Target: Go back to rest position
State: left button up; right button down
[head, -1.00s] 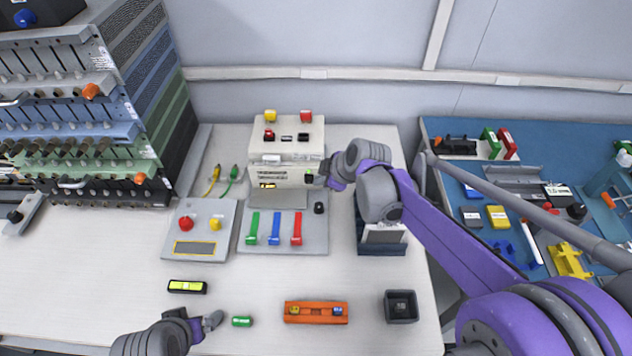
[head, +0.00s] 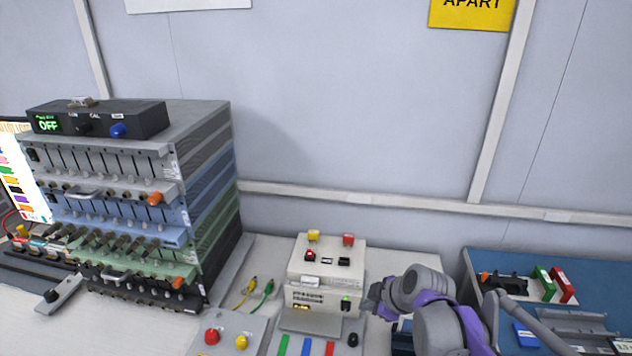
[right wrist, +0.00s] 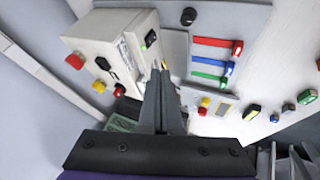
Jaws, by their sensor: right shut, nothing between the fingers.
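My right gripper (head: 368,305) shows at the right side of the white box-shaped device (head: 325,262) in the head view. Its fingers are closed together with nothing between them. In the right wrist view the shut fingers (right wrist: 160,78) point toward the device (right wrist: 105,45), close to its front face. A switch with a green light (head: 346,303) on that face shows beside the fingertips, and it also shows in the right wrist view (right wrist: 150,38). I cannot tell whether the fingers touch the device. My left gripper is outside both current views.
A tall rack of stacked modules (head: 130,200) stands at the left, with a black unit (head: 95,118) reading OFF on top. Red, green and blue levers lie before the device. A blue mat (head: 490,262) with parts lies at the right.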

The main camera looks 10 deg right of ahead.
jog(key=s+f+m+h+p, duration=0.2)
jog(key=s+m, duration=1)
jog(key=s, duration=1.1)
jog(key=shift+d+f+m+g+h+p, duration=0.3)
jog(key=shift+f+m+g+h+p, duration=0.1)
jog(key=shift+f+h, duration=0.25)
